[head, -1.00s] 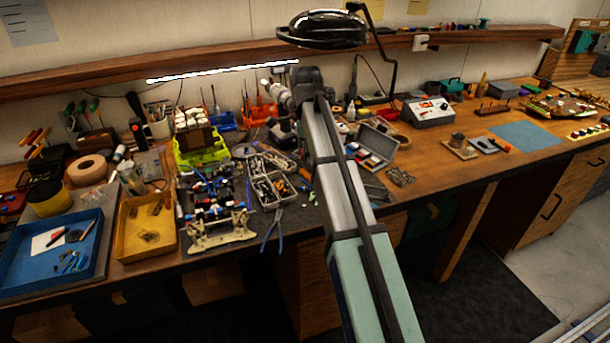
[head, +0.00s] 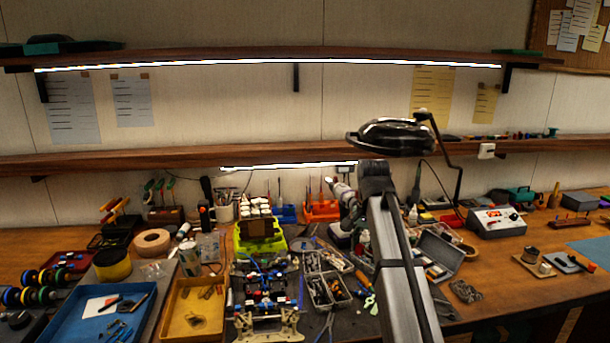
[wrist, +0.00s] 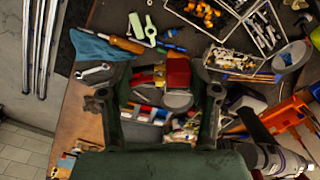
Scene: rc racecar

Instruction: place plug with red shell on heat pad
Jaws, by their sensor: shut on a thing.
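In the wrist view my gripper (wrist: 168,80) has its two dark fingers on either side of a red block-like piece (wrist: 178,72), which I take to be the plug with the red shell. The gripper is shut on it, though the exact contact is hard to see. The piece appears above the cluttered bench. In the head view my arm reaches over the bench and hides the gripper and the plug. A flat blue mat (head: 596,250) lies at the right edge of the head view; I cannot tell whether it is the heat pad.
An open grey case (head: 440,255), a parts tray (head: 318,290) and a control box (head: 495,222) crowd the bench near my arm. A lamp (head: 395,137) hangs above. The right part of the bench has more free wood.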

